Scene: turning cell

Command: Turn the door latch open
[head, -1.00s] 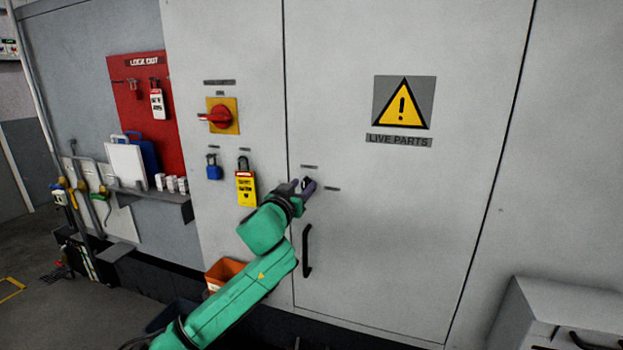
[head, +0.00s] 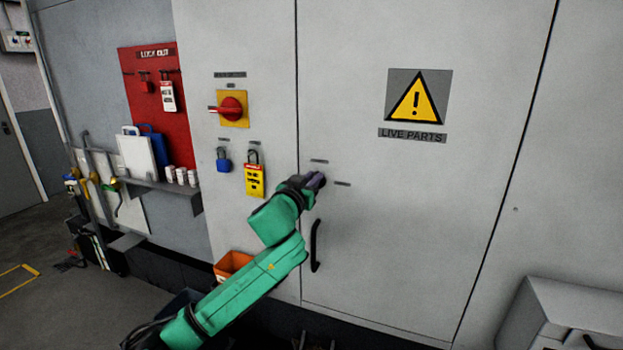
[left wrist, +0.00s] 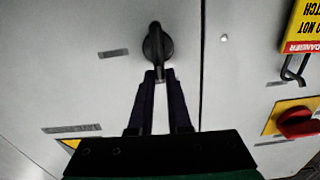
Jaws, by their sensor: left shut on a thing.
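The door latch is a dark knob with a short lever (left wrist: 157,42) on the grey cabinet door (head: 420,200), close to its left edge. In the left wrist view the lever points down the picture, towards my fingers. My left gripper (left wrist: 159,76) is shut on the end of the lever, one dark finger on each side. In the head view my left gripper (head: 316,180) hides the latch, just below one small label (head: 319,161) and left of another (head: 343,184). The door looks closed. My right gripper is not in view.
A black door handle (head: 315,246) is just below my gripper. A yellow tagged padlock (head: 254,178), a blue padlock (head: 223,160) and a red rotary switch (head: 230,108) are to the left. A grey box (head: 570,310) stands at the lower right.

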